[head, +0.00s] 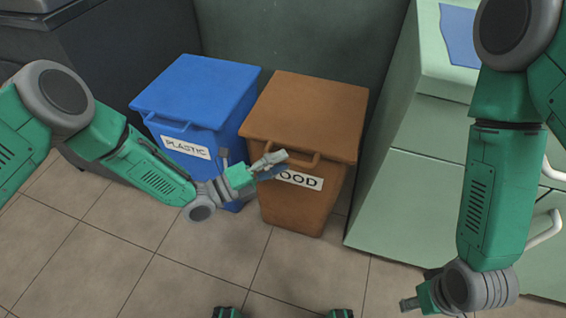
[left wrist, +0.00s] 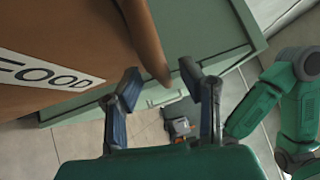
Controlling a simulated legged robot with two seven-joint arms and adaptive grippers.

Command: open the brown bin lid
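The brown bin (head: 300,208) stands on the floor, with a white label ending in "OOD". Its flat brown lid (head: 310,108) is down, with a bar handle (head: 300,158) along its front edge. In the left wrist view the handle (left wrist: 146,40) comes down toward the space between my fingers, beside the "FOOD" label. My left gripper (head: 270,165) is at the left end of the handle; it is open in the left wrist view (left wrist: 160,82). Contact with the handle is unclear. My right gripper (head: 408,303) hangs low at the bottom right, its fingers too small to judge.
A blue bin (head: 195,95) labelled "PLASTIC" stands close on the left, its lid down. A pale green cabinet (head: 410,190) with white handles stands on the right. A wall is close behind the bins. Tiled floor (head: 110,240) is clear in front.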

